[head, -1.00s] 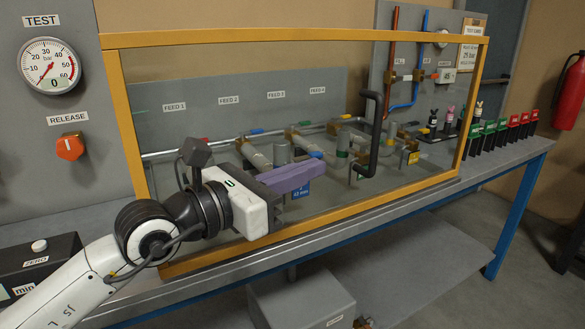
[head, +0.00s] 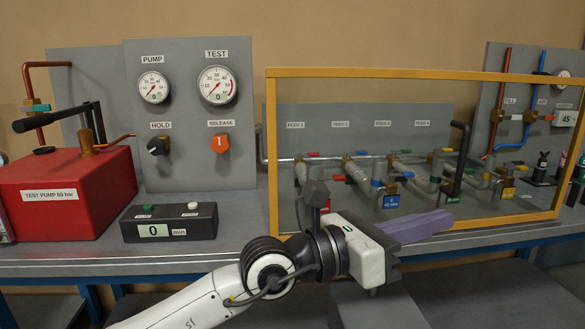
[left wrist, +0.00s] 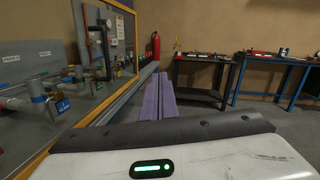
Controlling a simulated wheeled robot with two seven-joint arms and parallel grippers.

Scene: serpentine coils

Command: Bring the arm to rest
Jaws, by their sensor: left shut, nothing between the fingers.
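My left gripper (head: 428,227) has purple fingers and is shut and empty. In the head view its arm comes in from the bottom left, and the gripper points right in front of the yellow-framed clear screen (head: 420,73). The left wrist view shows the two fingers (left wrist: 159,101) lying side by side, pointing away along the bench front. The fingers are apart from the objects around them, as far as I can see. My right gripper is not in view.
Behind the screen are pipes with colored valves (head: 350,170). To the left stand a red test pump (head: 65,190), a gauge panel (head: 190,110) and a timer box (head: 170,222) reading 0. A fire extinguisher (left wrist: 155,46) and blue-legged tables (left wrist: 240,78) stand farther off; open floor lies between.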

